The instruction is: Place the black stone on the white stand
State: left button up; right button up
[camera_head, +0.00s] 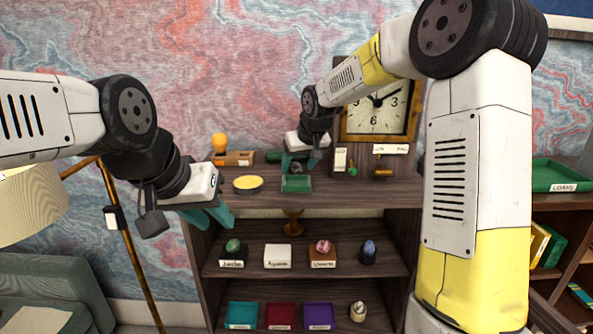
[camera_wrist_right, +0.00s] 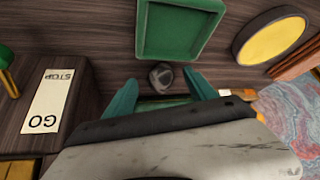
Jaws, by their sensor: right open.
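The black stone (camera_wrist_right: 161,75) is a small dark grey rounded lump on the dark wooden top, between my right gripper's fingertips (camera_wrist_right: 164,86) in the right wrist view. The teal fingers are apart, with gaps on both sides of the stone. In the head view my right gripper (camera_head: 299,164) points down at the shelf top, behind a green tray (camera_head: 296,184). The white stand (camera_head: 278,257) is a bare white block on the middle shelf, with a label on its front.
On the middle shelf, a green stone (camera_head: 233,246), a pink stone (camera_head: 323,246) and a dark blue stone (camera_head: 368,249) rest on stands. A brass goblet (camera_head: 293,222) is above the white stand. A yellow dish (camera_head: 248,184) and a clock (camera_head: 377,105) are on top.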

jog(key=shift+w+a+f, duration=0.1)
jog(key=shift+w+f, duration=0.15)
jog(key=shift+f, duration=0.15)
jog(key=c, duration=1.4)
grip_shut()
jog(key=shift+r, duration=0.2)
